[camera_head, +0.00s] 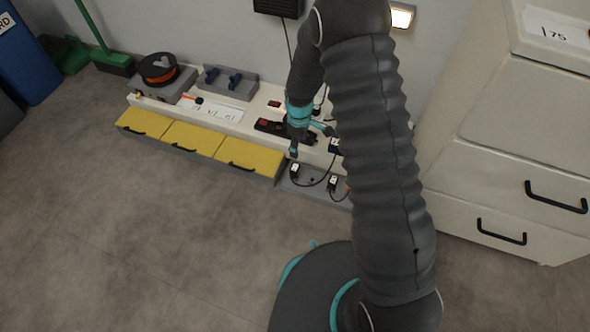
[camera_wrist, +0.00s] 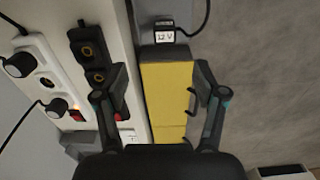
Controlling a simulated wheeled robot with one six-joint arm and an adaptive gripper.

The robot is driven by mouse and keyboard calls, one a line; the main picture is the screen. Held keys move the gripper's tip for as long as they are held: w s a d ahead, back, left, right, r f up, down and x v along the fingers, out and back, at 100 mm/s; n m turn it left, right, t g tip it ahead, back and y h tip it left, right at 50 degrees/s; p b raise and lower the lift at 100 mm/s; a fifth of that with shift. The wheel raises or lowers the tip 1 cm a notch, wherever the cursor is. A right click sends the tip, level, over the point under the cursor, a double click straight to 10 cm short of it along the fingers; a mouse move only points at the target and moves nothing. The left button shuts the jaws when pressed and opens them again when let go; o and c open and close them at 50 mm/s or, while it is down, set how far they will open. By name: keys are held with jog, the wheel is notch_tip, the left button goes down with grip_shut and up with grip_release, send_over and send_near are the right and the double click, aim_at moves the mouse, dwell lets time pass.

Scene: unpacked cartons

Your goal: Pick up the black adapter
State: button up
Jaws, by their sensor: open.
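A black adapter with a white "12 V" label (camera_wrist: 165,34) shows at the top of the wrist view, with a cable on its right. It lies beyond the end of the yellow drawers and appears to match the black adapter in the head view (camera_head: 295,171). My gripper (camera_wrist: 162,72) is open and empty, its fingers spread on either side of the yellow drawer row in the wrist view. The adapter is ahead of the fingertips and apart from them. In the head view my gripper (camera_head: 311,144) is over the bench, partly hidden by my arm.
Another dark adapter (camera_head: 332,184) sits to the right in the grey lower tray. A black power strip (camera_wrist: 91,55) and a white power strip (camera_wrist: 42,72) with black plugs lie on the bench. The white drawer cabinet (camera_head: 500,150) stands at right. The floor in front is clear.

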aim_at(295, 167)
jog(key=f, duration=0.5)
jog(key=f+b, duration=0.1)
jog(key=f, duration=0.4)
jog(key=shift+a, duration=0.2)
jog(key=shift+s+a+f+b, duration=0.1)
jog(key=shift+a+f+b, duration=0.15)
jog(key=shift+f, duration=1.05)
jog(key=shift+s+a+f+b, duration=0.15)
jog(key=shift+f+b, duration=0.1)
jog(key=shift+f, duration=1)
jog(key=shift+w, duration=0.1)
grip_shut()
